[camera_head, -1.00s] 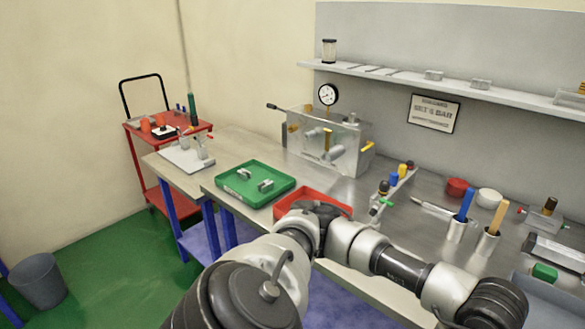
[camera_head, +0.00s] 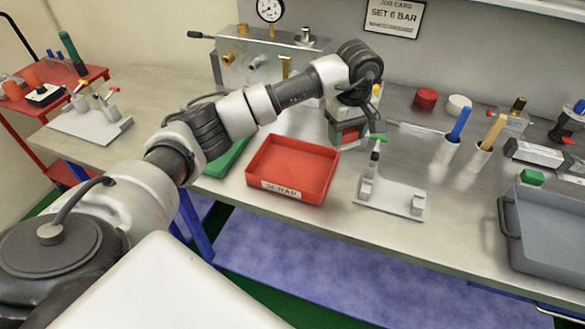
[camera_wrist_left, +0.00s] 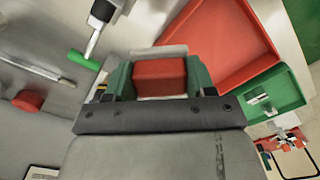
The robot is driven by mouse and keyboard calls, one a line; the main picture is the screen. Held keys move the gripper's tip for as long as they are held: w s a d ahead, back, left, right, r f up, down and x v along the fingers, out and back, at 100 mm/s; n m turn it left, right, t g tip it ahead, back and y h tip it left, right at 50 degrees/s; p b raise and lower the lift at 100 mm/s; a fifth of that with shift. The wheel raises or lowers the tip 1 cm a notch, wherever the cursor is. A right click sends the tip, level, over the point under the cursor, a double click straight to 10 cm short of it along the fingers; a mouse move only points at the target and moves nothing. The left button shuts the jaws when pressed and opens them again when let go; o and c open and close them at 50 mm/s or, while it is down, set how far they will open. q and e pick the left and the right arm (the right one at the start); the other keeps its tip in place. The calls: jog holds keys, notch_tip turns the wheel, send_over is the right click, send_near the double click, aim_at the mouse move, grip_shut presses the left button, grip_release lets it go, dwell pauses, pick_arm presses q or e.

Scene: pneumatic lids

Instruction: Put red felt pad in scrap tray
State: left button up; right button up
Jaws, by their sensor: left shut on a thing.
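The scrap tray (camera_head: 268,183) is a shallow red tray with a label on its front wall, on the metal bench. It looks empty in the head view, and its red floor and walls also show in the wrist view (camera_wrist_left: 215,35). My left gripper (camera_head: 350,140) is right of the tray, above the bench behind a small valve stand. In the wrist view the left gripper (camera_wrist_left: 160,80) is shut on a red block-shaped pad (camera_wrist_left: 160,72), held between its green fingers. The pad's underside is hidden. My right gripper is not in view.
A small valve stand (camera_head: 390,197) with a green handle stands right of the scrap tray. A green tray (camera_head: 228,158) lies left, partly behind my arm. A red disc (camera_head: 426,98) and a white disc (camera_head: 458,104) sit behind. A grey bin (camera_head: 545,225) is at right.

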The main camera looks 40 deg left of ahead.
pick_arm(q)
jog(key=shift+a+f, duration=0.1)
jog(key=shift+a, duration=0.25)
jog(key=p, duration=0.4)
send_over(294, 172)
notch_tip(294, 172, down, 6)
jog(key=shift+d+f, duration=0.1)
jog(key=shift+f, duration=0.25)
notch_tip(294, 172, down, 3)
jog(key=shift+p, duration=1)
jog(key=shift+f, duration=0.5)
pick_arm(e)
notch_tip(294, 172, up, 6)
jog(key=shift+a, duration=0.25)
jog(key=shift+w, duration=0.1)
